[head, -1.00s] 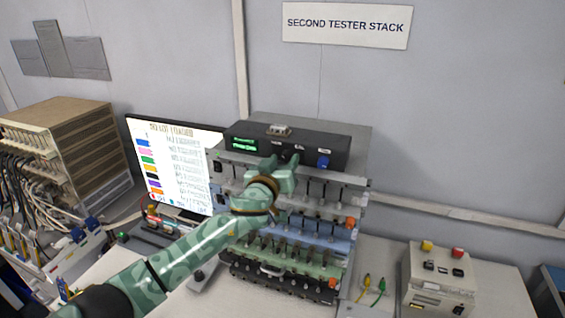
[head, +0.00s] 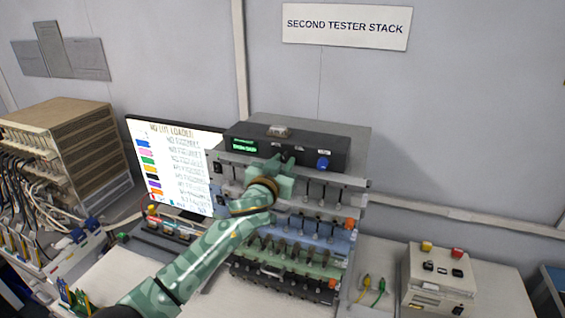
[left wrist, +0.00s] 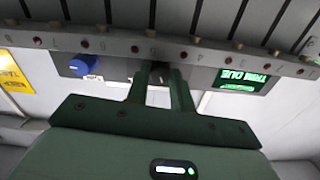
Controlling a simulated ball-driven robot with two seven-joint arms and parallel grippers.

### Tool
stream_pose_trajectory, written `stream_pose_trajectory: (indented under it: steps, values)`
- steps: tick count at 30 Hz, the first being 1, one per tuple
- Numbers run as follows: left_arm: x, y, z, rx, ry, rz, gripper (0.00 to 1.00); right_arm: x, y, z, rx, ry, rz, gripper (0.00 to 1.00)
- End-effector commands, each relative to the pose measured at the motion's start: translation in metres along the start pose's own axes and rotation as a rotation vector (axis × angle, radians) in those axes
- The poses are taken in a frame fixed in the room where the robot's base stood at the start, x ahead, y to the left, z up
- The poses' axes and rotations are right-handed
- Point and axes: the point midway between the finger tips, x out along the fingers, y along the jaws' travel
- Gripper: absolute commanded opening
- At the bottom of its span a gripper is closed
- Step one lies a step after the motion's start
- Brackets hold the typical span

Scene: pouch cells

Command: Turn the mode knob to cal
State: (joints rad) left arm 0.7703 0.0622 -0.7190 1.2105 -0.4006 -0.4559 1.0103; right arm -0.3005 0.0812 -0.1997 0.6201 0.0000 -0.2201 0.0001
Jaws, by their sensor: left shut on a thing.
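The tester's black top unit (head: 340,152) carries a green display (head: 243,146), a blue knob (head: 322,163) and small white labels too small to read. My left gripper (head: 283,161) is at the front of this unit, between the display and the blue knob. In the left wrist view its two fingers (left wrist: 160,75) are closed around a small dark knob (left wrist: 158,71), mostly hidden between them. The blue knob also shows there (left wrist: 84,65), apart from the fingers. The dark knob's pointer and setting cannot be seen. My right gripper is not in view.
Below the unit are tester rows (head: 318,228) with several clips and levers, close under my left arm. A monitor (head: 170,165) stands to the left. A box with buttons (head: 440,280) stands at the right, with yellow and green leads (head: 372,290) beside it.

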Motion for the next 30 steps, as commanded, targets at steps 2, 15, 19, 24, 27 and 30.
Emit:
stream_pose_trajectory:
  steps: [2, 15, 19, 24, 27, 30]
  values:
    - [0.0, 0.0, -0.0002, 0.052, -0.002, -0.001, 0.01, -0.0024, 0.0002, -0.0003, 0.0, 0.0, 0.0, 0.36]
    - [-0.0001, 0.0002, 0.0005, 0.259, -0.002, 0.0, 0.01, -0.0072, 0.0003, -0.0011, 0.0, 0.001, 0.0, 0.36]
    - [-0.0001, 0.0002, 0.0006, 0.278, -0.002, 0.0, 0.01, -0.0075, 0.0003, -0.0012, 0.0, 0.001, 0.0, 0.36]
    - [0.0, 0.0002, 0.0007, 0.283, -0.002, 0.0, 0.01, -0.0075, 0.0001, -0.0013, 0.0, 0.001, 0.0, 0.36]
    - [-0.0001, 0.0003, 0.0007, 0.283, -0.002, 0.0, 0.01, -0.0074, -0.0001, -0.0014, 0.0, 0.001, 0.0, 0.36]
    - [-0.0001, 0.0003, 0.0007, 0.283, -0.002, 0.0, 0.01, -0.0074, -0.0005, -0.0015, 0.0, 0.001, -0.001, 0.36]
